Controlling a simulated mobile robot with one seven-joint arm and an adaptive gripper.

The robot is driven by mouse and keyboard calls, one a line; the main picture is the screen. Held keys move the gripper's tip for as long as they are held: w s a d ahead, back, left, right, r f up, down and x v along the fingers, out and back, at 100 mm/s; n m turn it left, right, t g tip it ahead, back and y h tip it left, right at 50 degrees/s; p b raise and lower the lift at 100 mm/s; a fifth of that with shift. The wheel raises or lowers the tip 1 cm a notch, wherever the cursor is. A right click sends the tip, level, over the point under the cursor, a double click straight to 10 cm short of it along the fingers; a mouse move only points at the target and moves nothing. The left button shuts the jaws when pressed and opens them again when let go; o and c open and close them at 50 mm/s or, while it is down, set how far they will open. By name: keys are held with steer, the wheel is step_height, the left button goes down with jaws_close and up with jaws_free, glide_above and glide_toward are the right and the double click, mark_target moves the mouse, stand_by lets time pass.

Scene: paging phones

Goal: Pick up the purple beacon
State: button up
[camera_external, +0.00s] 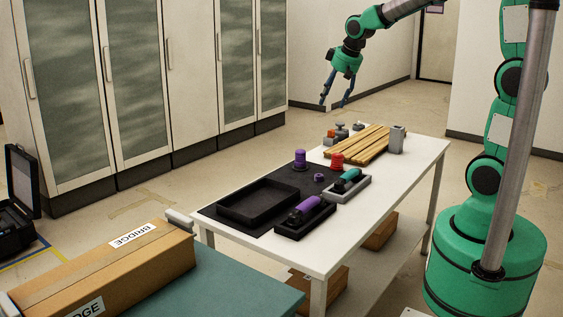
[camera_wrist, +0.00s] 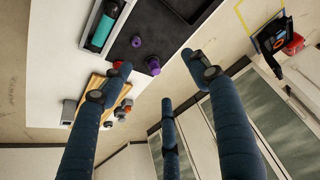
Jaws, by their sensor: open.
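The purple beacon (camera_external: 300,159) stands upright on the dark mat (camera_external: 233,222) on the white table, near its far edge. In the wrist view the purple beacon (camera_wrist: 153,66) shows between the spread fingers, still at a distance. My gripper (camera_external: 333,104) is open and empty, well above and beyond the table's far side. Its blue fingers also show in the wrist view (camera_wrist: 158,78). A red beacon (camera_external: 337,160) stands right of the purple one; a finger partly hides it in the wrist view. A small purple piece (camera_external: 319,177) lies between them, nearer the camera.
A black tray (camera_external: 257,204) lies at left. Wooden slats (camera_external: 358,144) and a grey block (camera_external: 397,139) are at the far right. Tall cabinets (camera_external: 190,80) stand behind the table.

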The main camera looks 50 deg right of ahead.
steer(key=w+d+f+m+p, duration=0.1)
steer(key=w+d+f, duration=0.3)
steer(key=w, duration=0.3)
steer(key=w+d+f+p, duration=0.1)
steer(key=w+d+f, duration=0.4)
steer(key=w, duration=0.2)
steer(key=m+p, duration=0.1)
steer(key=p, duration=0.1)
glide_toward(301, 150)
steer(key=a+r, duration=0.1)
steer(key=r, duration=0.1)
steer(key=shift+s+a+r+g+h, duration=0.2)
steer(key=shift+a+r+g+h, duration=0.1)
steer(key=shift+a+r+h, duration=0.1)
steer(key=shift+f, duration=0.15)
steer(key=shift+b+x, duration=0.45)
steer(key=shift+x, duration=3.75)
steer(key=shift+s+b+x, duration=0.2)
steer(key=shift+b+x, duration=0.2)
steer(key=shift+x, duration=2.25)
